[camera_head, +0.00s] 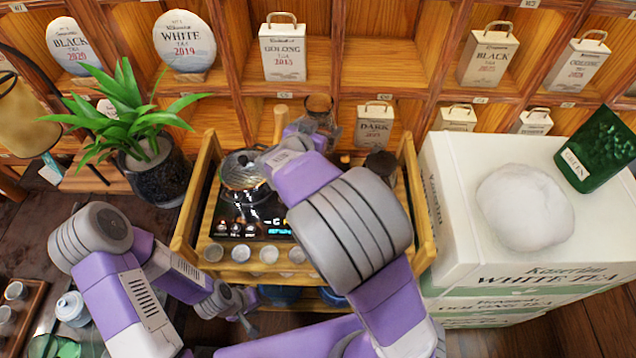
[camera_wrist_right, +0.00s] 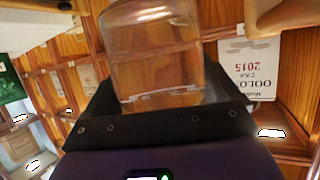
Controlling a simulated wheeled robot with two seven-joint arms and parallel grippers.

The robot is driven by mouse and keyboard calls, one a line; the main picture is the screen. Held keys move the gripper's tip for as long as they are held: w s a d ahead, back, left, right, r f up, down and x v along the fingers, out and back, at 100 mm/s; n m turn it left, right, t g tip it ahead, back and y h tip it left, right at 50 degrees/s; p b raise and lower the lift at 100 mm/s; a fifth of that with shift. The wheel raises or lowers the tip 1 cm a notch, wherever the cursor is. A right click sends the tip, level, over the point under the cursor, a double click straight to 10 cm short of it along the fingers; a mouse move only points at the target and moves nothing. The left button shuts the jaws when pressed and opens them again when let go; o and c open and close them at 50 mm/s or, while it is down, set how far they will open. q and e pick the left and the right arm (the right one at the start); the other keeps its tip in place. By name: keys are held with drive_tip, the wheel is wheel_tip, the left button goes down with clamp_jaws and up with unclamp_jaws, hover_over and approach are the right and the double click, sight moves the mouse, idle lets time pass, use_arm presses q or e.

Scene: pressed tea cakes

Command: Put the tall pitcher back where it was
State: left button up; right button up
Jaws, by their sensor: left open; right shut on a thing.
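The tall pitcher (camera_head: 319,106) is clear glass and shows at the back of the wooden tea cart (camera_head: 428,240), in front of the shelves. My right gripper (camera_head: 303,132) is shut on it; my right arm hides much of the grip from the head. In the right wrist view the pitcher (camera_wrist_right: 155,50) fills the space between the black fingers of the right gripper (camera_wrist_right: 160,98). I cannot tell whether its base touches the cart. My left gripper (camera_head: 238,306) is open and empty, low in front of the cart.
A glass kettle (camera_head: 243,171) sits on a black cooker on the cart, with several small cups (camera_head: 268,254) along the front. A dark jar (camera_head: 381,168) stands at the cart's right. A potted plant (camera_head: 155,170) is left; white boxes (camera_head: 450,200) stand right.

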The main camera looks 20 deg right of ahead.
drive_tip(key=shift+r, duration=0.1)
drive_tip(key=shift+f+b, duration=3.8)
drive_tip(key=shift+f, duration=5)
drive_tip(key=shift+f, duration=0.15)
